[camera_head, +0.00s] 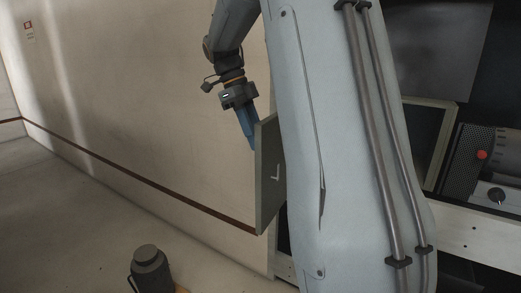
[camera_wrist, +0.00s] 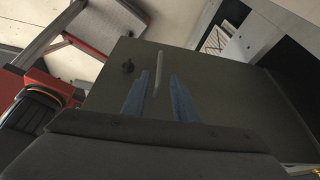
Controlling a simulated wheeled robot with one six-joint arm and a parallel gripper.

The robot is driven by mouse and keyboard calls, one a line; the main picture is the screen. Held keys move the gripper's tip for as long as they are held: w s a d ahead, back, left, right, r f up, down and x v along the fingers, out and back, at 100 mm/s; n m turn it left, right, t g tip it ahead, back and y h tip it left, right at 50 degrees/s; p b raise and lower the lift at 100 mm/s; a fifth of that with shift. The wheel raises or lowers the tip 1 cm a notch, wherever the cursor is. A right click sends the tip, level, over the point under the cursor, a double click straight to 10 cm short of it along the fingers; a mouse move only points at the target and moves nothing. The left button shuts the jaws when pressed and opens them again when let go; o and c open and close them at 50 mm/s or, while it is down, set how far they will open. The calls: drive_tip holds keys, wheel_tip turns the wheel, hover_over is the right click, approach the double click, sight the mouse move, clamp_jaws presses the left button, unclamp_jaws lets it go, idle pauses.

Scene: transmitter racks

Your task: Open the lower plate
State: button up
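The plate, a flat grey-green panel, stands swung out from the rack in the head view (camera_head: 268,190), with a small light L-shaped mark on its face. My gripper (camera_head: 251,143) is at the plate's upper left edge in the head view. In the wrist view its blue fingers (camera_wrist: 160,77) are apart, with the handle between and just beyond the tips. I cannot tell whether they touch the plate. My arm hides the plate's right side.
The rack (camera_head: 470,225) with a red button (camera_head: 481,155) and a dial (camera_head: 497,195) stands at the right. A dark flask-like container (camera_head: 150,268) stands on the floor. The wall is at the left, with open floor (camera_head: 60,220) before it. A red-framed object (camera_wrist: 45,85) is left in the wrist view.

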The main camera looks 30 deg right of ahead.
drive_tip(key=v, duration=0.2)
drive_tip(key=shift+w+r, duration=0.15)
drive_tip(key=shift+r, duration=0.1)
drive_tip(key=shift+a, duration=0.15)
drive_tip(key=s+a+f+n+t+y+p, duration=0.1)
drive_tip(key=s+a+f+n+t+p, duration=0.1)
drive_tip(key=s+a+f+n, duration=0.6)
drive_tip(key=s+a+f+n+t+y+p, duration=0.1)
drive_tip(key=s+a+f+n+p, duration=0.2)
drive_tip(key=s+a+f+n, duration=0.5)
drive_tip(key=s+a+n, duration=0.3)
drive_tip(key=s+n, duration=0.1)
drive_tip(key=n, duration=0.9)
drive_tip(key=shift+f+n+t+p, duration=0.25)
drive_tip(key=shift+n+t+p, duration=0.05)
drive_tip(key=shift+t+p, duration=0.1)
drive_tip(key=shift+s, duration=0.1)
